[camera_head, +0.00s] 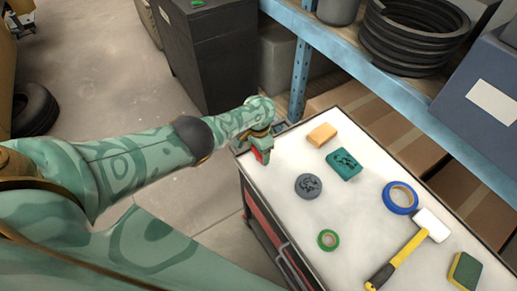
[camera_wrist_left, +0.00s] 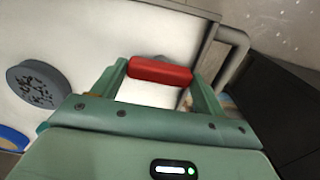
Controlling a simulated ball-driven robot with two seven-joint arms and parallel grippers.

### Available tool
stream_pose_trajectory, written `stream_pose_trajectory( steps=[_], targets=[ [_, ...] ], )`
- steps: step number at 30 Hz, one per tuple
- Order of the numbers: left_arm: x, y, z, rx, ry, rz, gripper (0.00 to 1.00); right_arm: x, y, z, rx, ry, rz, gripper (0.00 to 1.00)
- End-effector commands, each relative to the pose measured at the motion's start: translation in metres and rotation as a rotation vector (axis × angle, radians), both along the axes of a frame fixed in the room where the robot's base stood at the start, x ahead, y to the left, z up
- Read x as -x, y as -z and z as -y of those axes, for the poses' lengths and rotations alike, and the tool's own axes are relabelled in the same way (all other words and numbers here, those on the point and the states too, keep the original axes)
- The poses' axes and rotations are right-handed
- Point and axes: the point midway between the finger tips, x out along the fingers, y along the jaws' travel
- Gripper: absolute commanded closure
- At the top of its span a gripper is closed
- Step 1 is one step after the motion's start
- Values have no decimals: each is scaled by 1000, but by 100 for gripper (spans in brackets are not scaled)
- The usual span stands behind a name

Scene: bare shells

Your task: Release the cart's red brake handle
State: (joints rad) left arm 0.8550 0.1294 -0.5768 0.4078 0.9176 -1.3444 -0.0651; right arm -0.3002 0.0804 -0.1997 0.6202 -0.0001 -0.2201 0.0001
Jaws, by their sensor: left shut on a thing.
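The cart (camera_head: 279,205) has a white top and stands at the middle right of the head view. The red brake handle (camera_head: 263,156) is at the cart's far left corner. In the left wrist view the red handle (camera_wrist_left: 160,71) is a short bar lying crosswise between my fingers. My left gripper (camera_head: 260,146) reaches that corner from the left and is shut on the handle. Both fingers show in the wrist view, one at each end of the bar. The handle's mount is mostly hidden. My right gripper is not in view.
On the cart top lie an orange block (camera_head: 322,134), a teal block (camera_head: 344,165), a grey disc (camera_head: 308,186), green tape (camera_head: 328,240), blue tape (camera_head: 400,197), a mallet (camera_head: 408,247) and a sponge (camera_head: 465,270). A shelf (camera_head: 375,75) and dark cabinet (camera_head: 212,50) stand behind.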

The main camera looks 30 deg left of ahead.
Motion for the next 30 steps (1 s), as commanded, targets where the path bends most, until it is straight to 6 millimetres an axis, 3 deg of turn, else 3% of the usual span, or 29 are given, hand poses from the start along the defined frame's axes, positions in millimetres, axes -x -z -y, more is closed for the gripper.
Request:
stream_pose_trajectory(
  steps=[17, 18, 20, 30],
  targets=[
    [-1, -1, 0, 1, -36, 3, 50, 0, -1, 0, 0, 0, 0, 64],
    [-1, -1, 0, 1, -36, 3, 22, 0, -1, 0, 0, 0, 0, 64],
    [-1, -1, 0, 1, -35, 3, 5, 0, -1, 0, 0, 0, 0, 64],
    [-1, -5, 0, -1, -33, 3, 5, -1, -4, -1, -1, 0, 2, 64]
  ],
)
